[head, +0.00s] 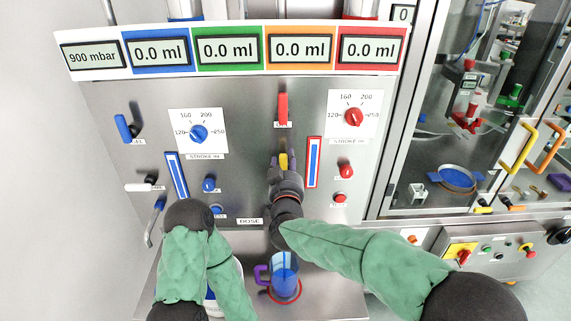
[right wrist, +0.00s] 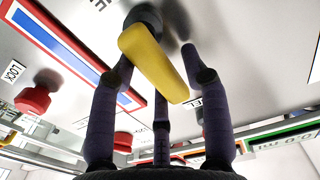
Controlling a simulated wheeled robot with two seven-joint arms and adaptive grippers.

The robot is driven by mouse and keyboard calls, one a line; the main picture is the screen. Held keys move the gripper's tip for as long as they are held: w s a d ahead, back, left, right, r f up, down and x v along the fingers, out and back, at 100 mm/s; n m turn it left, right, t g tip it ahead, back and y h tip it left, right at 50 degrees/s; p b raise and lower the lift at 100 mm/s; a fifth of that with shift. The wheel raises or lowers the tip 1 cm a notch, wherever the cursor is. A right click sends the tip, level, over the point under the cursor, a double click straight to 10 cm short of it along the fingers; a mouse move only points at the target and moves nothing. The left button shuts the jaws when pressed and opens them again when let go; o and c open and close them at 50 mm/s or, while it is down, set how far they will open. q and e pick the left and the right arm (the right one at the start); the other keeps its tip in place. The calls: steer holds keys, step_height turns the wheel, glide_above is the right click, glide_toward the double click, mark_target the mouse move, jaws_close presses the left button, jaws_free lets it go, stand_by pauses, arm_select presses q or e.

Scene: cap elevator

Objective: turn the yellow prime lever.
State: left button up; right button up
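The yellow prime lever (head: 283,161) is on the grey front panel, just beyond the tips of my right gripper (head: 284,168) in the head view. In the right wrist view the lever (right wrist: 153,62) is a slanted yellow bar on a dark round hub. The dark fingers of my right gripper (right wrist: 160,75) stand apart around it, one on each side and one below. I see no clear grip on the lever; contact is hard to judge. My left arm's elbow shows at the lower left in the head view, but its gripper is not in view.
A red lever (head: 283,107) sits above the yellow one. Red and blue dials (head: 353,117) (head: 199,134), a red knob (head: 345,170) and a blue knob (head: 209,184) surround it. A jug of blue liquid (head: 285,279) stands below on the ledge. A glass cabinet is at the right.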

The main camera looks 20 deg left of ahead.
jaws_close()
